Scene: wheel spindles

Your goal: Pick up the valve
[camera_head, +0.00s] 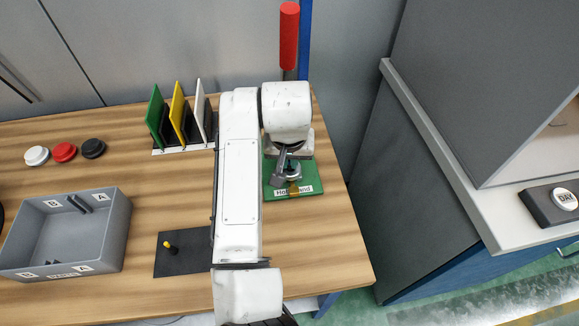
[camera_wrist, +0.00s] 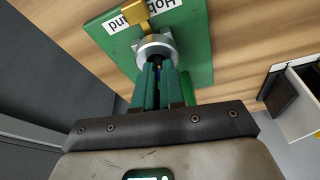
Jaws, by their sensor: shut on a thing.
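The valve (camera_wrist: 155,47) shows in the wrist view as a silver round body with a brass part (camera_wrist: 130,15) beyond it. It is at a green plate (camera_wrist: 103,37) with a white label, partly covered. My gripper (camera_wrist: 158,68) is shut on the valve, its green fingers together at the silver body. In the head view the valve (camera_head: 292,175) is over the green plate (camera_head: 310,178) near the table's right edge, with my gripper (camera_head: 284,160) at it. I cannot tell whether the valve touches the plate. The gripped part is mostly hidden by the fingers.
A grey bin (camera_head: 118,232) marked A and B stands at the left. Green, yellow and white panels (camera_head: 178,112) stand in a rack behind. A black plate (camera_head: 185,262) with a yellow peg lies in front. A red handle (camera_head: 289,35) stands upright at the back. A grey cabinet (camera_head: 410,180) is at right.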

